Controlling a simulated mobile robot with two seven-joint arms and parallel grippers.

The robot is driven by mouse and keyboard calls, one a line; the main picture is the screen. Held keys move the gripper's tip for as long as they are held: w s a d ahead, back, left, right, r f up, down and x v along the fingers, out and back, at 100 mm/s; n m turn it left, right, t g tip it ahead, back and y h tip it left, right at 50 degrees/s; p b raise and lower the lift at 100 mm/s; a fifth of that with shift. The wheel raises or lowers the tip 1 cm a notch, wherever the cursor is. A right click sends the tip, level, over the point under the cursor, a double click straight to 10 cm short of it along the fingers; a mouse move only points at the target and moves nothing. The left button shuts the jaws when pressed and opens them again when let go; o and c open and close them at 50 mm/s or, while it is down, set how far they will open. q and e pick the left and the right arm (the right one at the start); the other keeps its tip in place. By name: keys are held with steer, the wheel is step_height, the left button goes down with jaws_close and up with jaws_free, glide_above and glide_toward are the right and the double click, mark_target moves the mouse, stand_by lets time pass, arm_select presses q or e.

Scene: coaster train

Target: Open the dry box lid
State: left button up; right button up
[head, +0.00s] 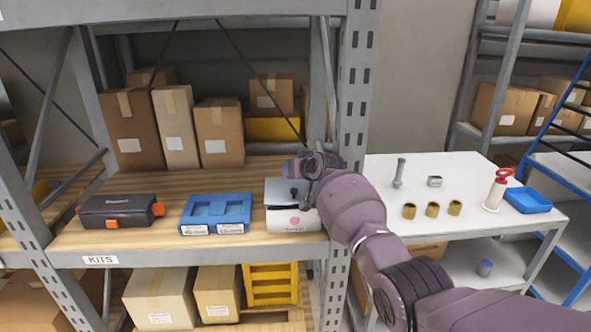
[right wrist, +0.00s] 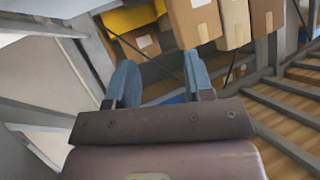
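The dry box appears to be the pale grey box (head: 280,219) with a pink dot on its front, on the wooden shelf beside the right upright. Its lid (head: 275,192) looks shut, with a dark line below its front edge and a small dark part on top. My right gripper (head: 291,169) is above and behind the lid's top and covers part of the box. In the right wrist view its two blue-grey fingers (right wrist: 158,82) stand apart with nothing visible held between them. I cannot tell whether it touches the box. My left gripper is not in view.
A blue tray-like kit (head: 216,211) and a black case with orange latches (head: 118,211) stand to the left on the shelf. Cardboard boxes (head: 219,132) stand behind. The metal upright (head: 356,90) is close to my right arm. A white table (head: 468,208) holds small parts.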

steer(key=shift+r, duration=0.1)
step_height(320, 180, up, 20)
steer(key=shift+p, duration=0.45)
stand_by(0.4)
